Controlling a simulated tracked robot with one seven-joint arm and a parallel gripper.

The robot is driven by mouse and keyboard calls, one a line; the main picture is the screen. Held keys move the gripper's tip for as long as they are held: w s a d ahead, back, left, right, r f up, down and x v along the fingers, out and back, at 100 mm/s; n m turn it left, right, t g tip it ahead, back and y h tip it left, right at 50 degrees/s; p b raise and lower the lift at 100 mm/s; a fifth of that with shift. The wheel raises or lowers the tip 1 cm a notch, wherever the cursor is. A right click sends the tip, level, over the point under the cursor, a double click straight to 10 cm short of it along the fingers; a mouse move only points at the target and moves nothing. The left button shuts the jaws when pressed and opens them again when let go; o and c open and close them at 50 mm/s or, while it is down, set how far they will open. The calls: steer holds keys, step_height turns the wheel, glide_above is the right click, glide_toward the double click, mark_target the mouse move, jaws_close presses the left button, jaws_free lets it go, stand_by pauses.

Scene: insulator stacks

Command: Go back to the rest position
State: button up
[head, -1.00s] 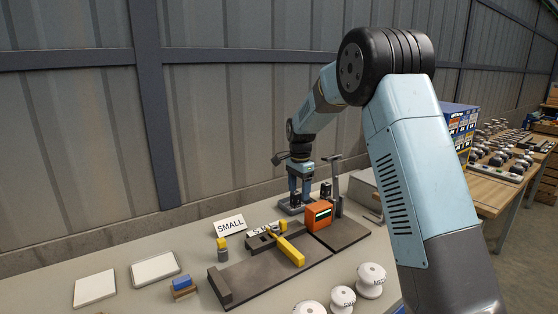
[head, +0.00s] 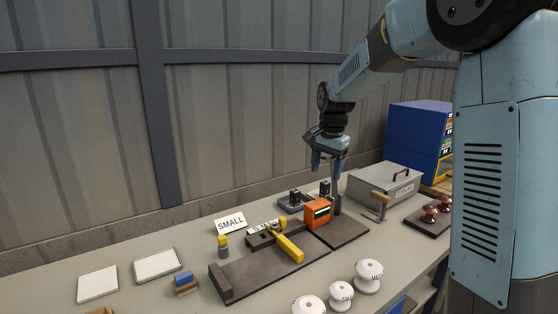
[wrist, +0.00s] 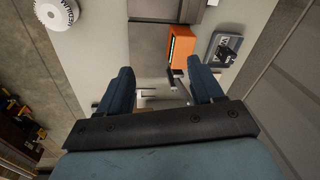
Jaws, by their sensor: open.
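My gripper (head: 328,162) hangs above the back right of the bench, near the upright post of the dark fixture. In the wrist view my gripper (wrist: 160,85) shows two blue fingers spread wide with nothing held between them. Below it lie the orange box (head: 318,212) and a grey tray with dark parts (head: 292,201). The orange box also shows in the wrist view (wrist: 181,46), beyond the fingers, and so does the tray (wrist: 228,48). The fingers look clear of both.
A dark base plate (head: 262,275) with a yellow-handled tool (head: 288,248) fills the bench middle. White insulators (head: 368,276) stand at the front. A grey case (head: 383,183), a wooden-handled tool (head: 380,203) and blue boxes (head: 415,140) are at right. White plates (head: 157,265) lie at left.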

steer(key=s+d+r+n+t, duration=0.1)
steer(key=s+d+r+n, duration=0.15)
steer(key=s, duration=0.55)
steer(key=s+d+r+n+t, duration=0.1)
steer(key=s+d+r, duration=0.3)
steer(key=s, duration=0.3)
steer(key=s+d+f+n+t, duration=0.1)
steer(key=s+n, duration=0.1)
steer(key=s, duration=0.6)
steer(key=s+d+n+t, duration=0.1)
steer(key=s+d+n, duration=0.1)
steer(key=s, duration=0.7)
steer(key=shift+f, duration=0.4)
steer(key=shift+d, duration=0.1)
